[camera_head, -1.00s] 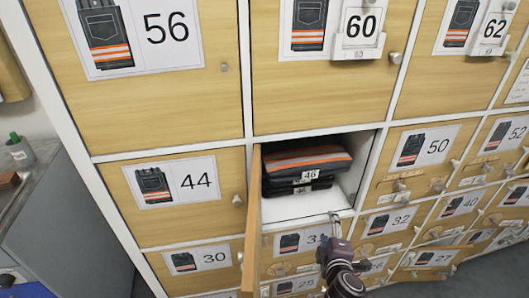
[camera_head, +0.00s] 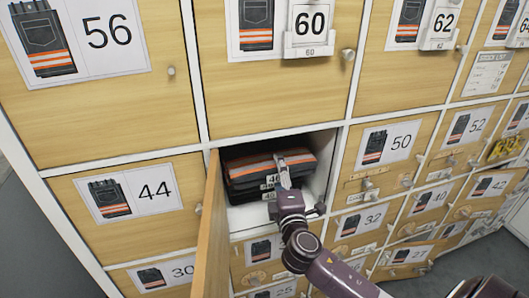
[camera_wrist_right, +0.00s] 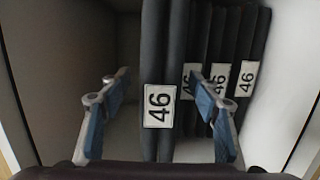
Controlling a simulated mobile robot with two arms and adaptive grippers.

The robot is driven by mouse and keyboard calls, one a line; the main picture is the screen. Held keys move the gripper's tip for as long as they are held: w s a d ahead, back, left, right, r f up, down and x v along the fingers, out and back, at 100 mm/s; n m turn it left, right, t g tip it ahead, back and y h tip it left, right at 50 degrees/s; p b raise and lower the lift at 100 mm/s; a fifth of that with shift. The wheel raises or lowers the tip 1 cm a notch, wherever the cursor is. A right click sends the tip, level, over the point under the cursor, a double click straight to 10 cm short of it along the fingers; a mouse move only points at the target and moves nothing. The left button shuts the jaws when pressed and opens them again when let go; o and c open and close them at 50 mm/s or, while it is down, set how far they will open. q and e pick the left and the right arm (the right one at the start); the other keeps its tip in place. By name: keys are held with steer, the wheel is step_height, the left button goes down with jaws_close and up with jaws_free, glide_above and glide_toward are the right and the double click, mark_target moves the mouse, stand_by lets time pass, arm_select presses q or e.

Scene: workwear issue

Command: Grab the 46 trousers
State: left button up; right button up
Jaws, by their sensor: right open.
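Folded dark trousers with an orange and grey stripe, the 46 trousers (camera_head: 250,167), lie stacked in the open locker compartment. In the right wrist view several dark folded edges carry 46 labels, and the outermost pair (camera_wrist_right: 160,45) stands slightly apart from the others. My right gripper (camera_head: 282,168) reaches into the compartment's front. Its open fingers (camera_wrist_right: 160,77) show on either side of the outermost 46 label (camera_wrist_right: 159,105), with nothing visibly clamped. One finger overlaps the neighbouring labels. How deep the fingertips reach is unclear. My left gripper is not in view.
The open wooden door (camera_head: 213,235) stands out at the compartment's left side. Closed lockers surround it, among them 44 (camera_head: 135,205), 60 (camera_head: 290,85) and 50 (camera_head: 385,160). Free space (camera_wrist_right: 125,40) lies beside the stack inside the compartment.

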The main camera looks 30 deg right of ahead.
mark_target(265, 151)
steer(key=shift+x, duration=1.55)
steer(key=shift+s, duration=0.1)
steer(key=shift+c, duration=0.6)
jaws_close()
steer(key=shift+r, duration=0.15)
